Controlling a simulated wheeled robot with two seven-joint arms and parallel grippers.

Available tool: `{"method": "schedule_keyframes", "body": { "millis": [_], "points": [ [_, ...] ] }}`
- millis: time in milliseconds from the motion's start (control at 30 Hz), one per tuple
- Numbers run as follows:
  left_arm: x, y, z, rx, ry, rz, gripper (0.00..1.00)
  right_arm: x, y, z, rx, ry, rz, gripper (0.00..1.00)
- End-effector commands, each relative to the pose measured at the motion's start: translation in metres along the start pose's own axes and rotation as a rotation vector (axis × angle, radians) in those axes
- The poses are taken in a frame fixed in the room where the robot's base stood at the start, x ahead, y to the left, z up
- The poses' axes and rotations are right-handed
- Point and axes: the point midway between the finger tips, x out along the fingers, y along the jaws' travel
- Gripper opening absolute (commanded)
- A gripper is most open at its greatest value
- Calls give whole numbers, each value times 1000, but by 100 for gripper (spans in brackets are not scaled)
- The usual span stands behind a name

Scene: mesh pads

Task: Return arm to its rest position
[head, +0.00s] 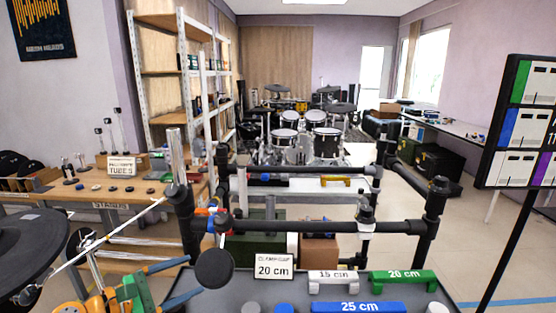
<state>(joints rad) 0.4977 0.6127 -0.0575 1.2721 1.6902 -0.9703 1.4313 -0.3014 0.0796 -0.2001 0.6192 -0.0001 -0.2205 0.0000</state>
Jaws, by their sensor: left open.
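My left gripper (194,275) is in the lower left of the head view, with an orange and green body and two blue fingers. The fingers are spread apart with nothing seen between them. It is beside the left end of a dark tray and in front of a black tube rack (295,226). A dark round pad (214,268) is just right of the fingers; I cannot tell how far behind them it lies. My right gripper is not in view.
The dark tray (290,292) holds a white 15 cm bar (333,288), a green 20 cm bar (403,288) and a blue 25 cm bar (358,307). A sign reading 20 cm (274,267) stands at its back. A black drum pad (28,240) is at far left.

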Motion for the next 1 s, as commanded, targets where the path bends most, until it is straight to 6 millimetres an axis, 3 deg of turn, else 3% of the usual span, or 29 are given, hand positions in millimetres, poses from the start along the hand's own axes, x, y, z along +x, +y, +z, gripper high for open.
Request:
{"method": "schedule_keyframes", "body": {
  "millis": [267,567,800,1000],
  "points": [
    [10,-61,-15,226,59,-151,81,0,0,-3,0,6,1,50],
    [6,-178,-40,724,113,-462,81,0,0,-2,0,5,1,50],
    [-32,-271,-57,1263,116,-775,81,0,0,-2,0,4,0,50],
    [-81,-307,-61,1629,130,-1021,81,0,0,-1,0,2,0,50]
  ]
}}
